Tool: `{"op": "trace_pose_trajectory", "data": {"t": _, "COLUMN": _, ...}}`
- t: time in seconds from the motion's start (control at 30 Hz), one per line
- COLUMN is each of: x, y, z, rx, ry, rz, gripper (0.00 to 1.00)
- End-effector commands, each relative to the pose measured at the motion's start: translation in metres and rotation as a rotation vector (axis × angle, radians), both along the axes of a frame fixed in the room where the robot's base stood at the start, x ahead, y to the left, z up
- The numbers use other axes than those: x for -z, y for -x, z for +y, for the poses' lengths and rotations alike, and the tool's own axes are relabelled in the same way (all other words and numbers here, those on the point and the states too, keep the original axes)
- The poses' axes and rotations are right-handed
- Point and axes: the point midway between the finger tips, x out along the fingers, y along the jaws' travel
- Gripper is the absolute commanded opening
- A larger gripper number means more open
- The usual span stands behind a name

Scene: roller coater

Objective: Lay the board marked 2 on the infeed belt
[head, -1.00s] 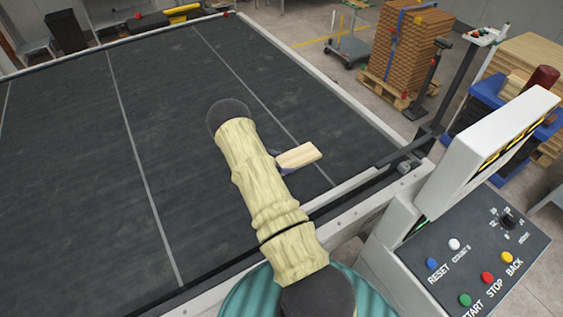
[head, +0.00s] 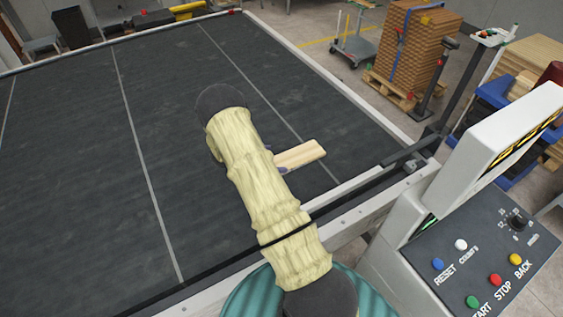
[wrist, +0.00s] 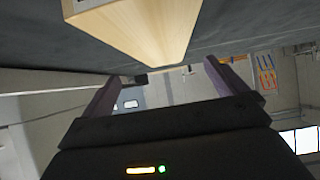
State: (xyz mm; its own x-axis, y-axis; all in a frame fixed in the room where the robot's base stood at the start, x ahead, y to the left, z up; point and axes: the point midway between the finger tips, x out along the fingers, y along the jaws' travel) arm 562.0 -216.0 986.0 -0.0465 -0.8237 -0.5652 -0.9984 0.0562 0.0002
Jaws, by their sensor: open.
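A pale wooden board (head: 303,154) lies on the dark infeed belt (head: 190,190), near its right side rail. Its near end is hidden by my arm in the head view. The board also shows at the top of the wrist view (wrist: 145,28), where a dark mark at its cut-off edge is unreadable. My gripper (wrist: 165,74) is open, its two fingers apart with nothing between them. The board is beyond the fingertips in the wrist view. In the head view, only small dark parts of my gripper (head: 275,158) show beside the board's near end.
A control panel (head: 485,255) with coloured buttons and a white upright housing (head: 490,165) stands at the right. A metal rail (head: 345,190) borders the belt. A strapped stack of boards (head: 425,55) stands on a pallet behind. The belt left of my arm is clear.

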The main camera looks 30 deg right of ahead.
Motion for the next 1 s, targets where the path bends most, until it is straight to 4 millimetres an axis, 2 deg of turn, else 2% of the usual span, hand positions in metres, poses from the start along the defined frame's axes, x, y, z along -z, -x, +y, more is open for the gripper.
{"op": "trace_pose_trajectory", "data": {"t": 0.13, "x": -0.015, "y": -0.002, "z": 0.025, "rx": -0.002, "ry": 0.000, "rz": -0.003, "gripper": 0.98}}
{"op": "trace_pose_trajectory", "data": {"t": 0.33, "x": -0.029, "y": -0.003, "z": 0.044, "rx": 0.001, "ry": 0.000, "rz": -0.001, "gripper": 0.98}}
{"op": "trace_pose_trajectory", "data": {"t": 1.0, "x": -0.034, "y": -0.005, "z": 0.046, "rx": -0.011, "ry": -0.003, "rz": -0.007, "gripper": 0.98}}
